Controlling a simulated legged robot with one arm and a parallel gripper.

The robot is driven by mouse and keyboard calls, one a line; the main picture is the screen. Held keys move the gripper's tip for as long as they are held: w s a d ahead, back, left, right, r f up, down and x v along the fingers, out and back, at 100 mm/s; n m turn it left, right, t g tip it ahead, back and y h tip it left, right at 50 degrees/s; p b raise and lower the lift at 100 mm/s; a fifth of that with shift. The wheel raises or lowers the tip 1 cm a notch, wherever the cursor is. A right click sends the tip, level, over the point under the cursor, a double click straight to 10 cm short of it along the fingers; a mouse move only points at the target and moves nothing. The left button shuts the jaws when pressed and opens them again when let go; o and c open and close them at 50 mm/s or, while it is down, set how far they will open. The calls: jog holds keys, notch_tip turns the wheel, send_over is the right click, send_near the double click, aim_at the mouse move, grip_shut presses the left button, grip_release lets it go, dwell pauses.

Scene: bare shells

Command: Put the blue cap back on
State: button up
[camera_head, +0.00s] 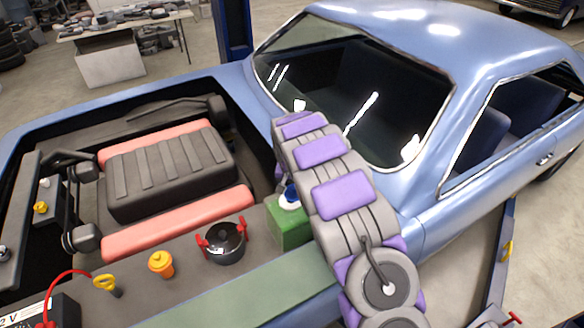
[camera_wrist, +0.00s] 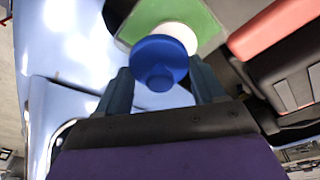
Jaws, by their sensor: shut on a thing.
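The blue cap (camera_wrist: 160,62) is between the two fingers of my gripper (camera_wrist: 162,88) in the wrist view. My gripper is shut on it. The cap sits over the white neck (camera_wrist: 180,36) of a green reservoir (camera_wrist: 212,18), offset from the neck's centre in this view. In the head view the blue cap (camera_head: 291,191) shows just above the white neck of the green box-shaped reservoir (camera_head: 288,228). I cannot tell whether cap and neck touch. My arm hides the reservoir's right side and my fingers in the head view.
The reservoir stands in the open engine bay of a blue car (camera_head: 420,50). Beside it are a black pot-like part with red clamps (camera_head: 225,242), an orange cap (camera_head: 161,263) and a yellow-handled dipstick (camera_head: 105,284). The engine (camera_head: 170,170) lies behind; the windshield (camera_head: 350,95) is close to my arm.

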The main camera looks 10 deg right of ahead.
aim_at(291, 192)
jog(key=shift+w+a+r+m+p, duration=0.2)
jog(key=shift+w+a+p, duration=0.2)
jog(key=shift+w, duration=0.2)
jog(key=shift+w+a+r+m+p, duration=0.1)
jog(key=shift+w+a+m+p, duration=0.15)
jog(key=shift+w+p, duration=0.3)
jog(key=shift+w+f, duration=0.15)
jog(key=shift+w, duration=0.1)
jog(key=shift+w+d+p, duration=0.15)
jog(key=shift+d+p, duration=0.15)
jog(key=shift+d, duration=0.45)
jog(key=shift+d+f, duration=0.35)
jog(key=shift+d, duration=0.1)
jog(key=a+f, duration=0.2)
jog(key=f, duration=0.1)
jog(key=shift+a+f, duration=0.25)
jog(key=shift+a, duration=0.1)
jog(key=shift+d+f+b, duration=0.6)
jog(key=shift+d+f, duration=0.15)
jog(key=shift+f, duration=0.25)
jog(key=shift+d+f, duration=0.15)
jog(key=shift+d, duration=0.25)
jog(key=shift+a, duration=1)
jog(key=shift+d, duration=1.15)
jog(key=shift+a, duration=0.55)
jog(key=shift+d, duration=0.15)
